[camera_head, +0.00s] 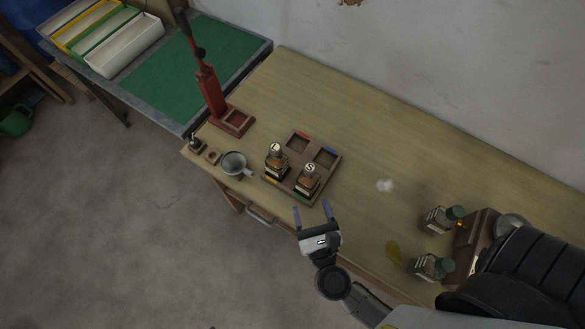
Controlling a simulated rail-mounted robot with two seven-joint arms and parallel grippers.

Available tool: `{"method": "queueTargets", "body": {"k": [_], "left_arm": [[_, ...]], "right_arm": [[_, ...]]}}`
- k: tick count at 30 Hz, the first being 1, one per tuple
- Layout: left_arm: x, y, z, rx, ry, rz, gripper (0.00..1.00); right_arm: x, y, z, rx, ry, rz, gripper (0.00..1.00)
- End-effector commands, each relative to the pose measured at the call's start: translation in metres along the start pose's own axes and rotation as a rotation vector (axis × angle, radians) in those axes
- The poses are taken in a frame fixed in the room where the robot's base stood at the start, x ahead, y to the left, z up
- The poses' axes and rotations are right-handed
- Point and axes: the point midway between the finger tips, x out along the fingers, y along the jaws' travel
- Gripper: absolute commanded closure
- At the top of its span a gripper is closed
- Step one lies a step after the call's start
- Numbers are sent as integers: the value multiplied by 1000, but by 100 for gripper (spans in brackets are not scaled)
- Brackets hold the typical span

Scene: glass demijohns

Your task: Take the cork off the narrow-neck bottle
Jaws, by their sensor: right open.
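Two small brown bottles with dark labels stand upright in a wooden tray (266,177) with square compartments. The left bottle (275,170) has a round pale top marked L. The right bottle (308,186) has a round pale top marked S. The tops hide the necks, so I cannot tell which bottle has the narrow neck or make out a separate cork. My right gripper (312,206) is open and empty at the table's front edge. Its purple fingers point toward the tray, just short of the S bottle and apart from it. My left gripper is out of view.
A red lever press (211,92) stands at the left, near a grey funnel or cup (234,163). Two glass jars with green lids (438,219) (428,266) are at the right by a brown box (474,240). The table's (400,140) back middle is clear.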

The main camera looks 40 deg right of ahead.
Motion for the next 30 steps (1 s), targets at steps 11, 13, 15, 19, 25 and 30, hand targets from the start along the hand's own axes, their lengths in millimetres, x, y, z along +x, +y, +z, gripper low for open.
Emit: {"method": "queueTargets", "body": {"k": [11, 13, 15, 19, 25, 30], "left_arm": [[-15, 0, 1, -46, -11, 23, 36], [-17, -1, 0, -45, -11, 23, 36], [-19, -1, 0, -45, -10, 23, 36], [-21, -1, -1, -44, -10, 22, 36], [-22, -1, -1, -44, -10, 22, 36], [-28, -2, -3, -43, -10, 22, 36]], "right_arm": [[35, -24, -4, 68, 27, -81, 35], [47, -25, -5, 68, 28, -81, 35], [57, -25, -6, 67, 28, -79, 35], [71, -26, -7, 66, 29, -78, 35], [79, -27, -8, 66, 30, -78, 35], [97, -30, -7, 65, 28, -78, 35]]}}
